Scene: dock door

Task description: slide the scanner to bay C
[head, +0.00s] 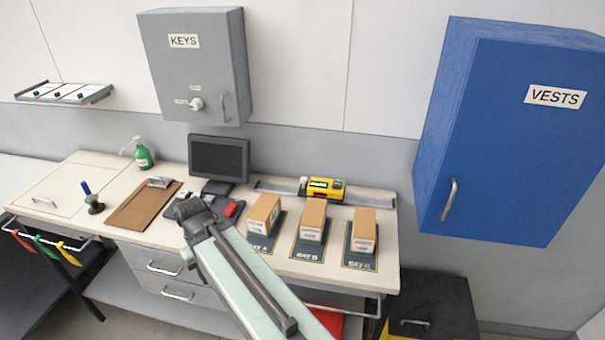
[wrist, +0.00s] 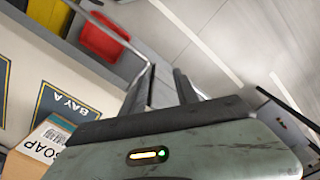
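The yellow and black scanner (head: 322,189) sits on a grey rail (head: 375,198) at the back of the bench in the head view, roughly behind bay B. Bay C (head: 361,262) is the rightmost dark mat, with a box (head: 363,232) on it. In the wrist view my gripper (wrist: 160,88) shows two dark fingers apart with nothing between them, above the bench's front edge near bay A. My gripper's fingers cannot be made out in the head view. The scanner is outside the wrist view.
Boxes stand on bay A (head: 260,243) and bay B (head: 308,251), in front of the rail. A monitor (head: 218,158) stands left of the rail. A blue vests cabinet (head: 500,140) hangs at the right. A red bin (wrist: 103,38) lies below the bench edge.

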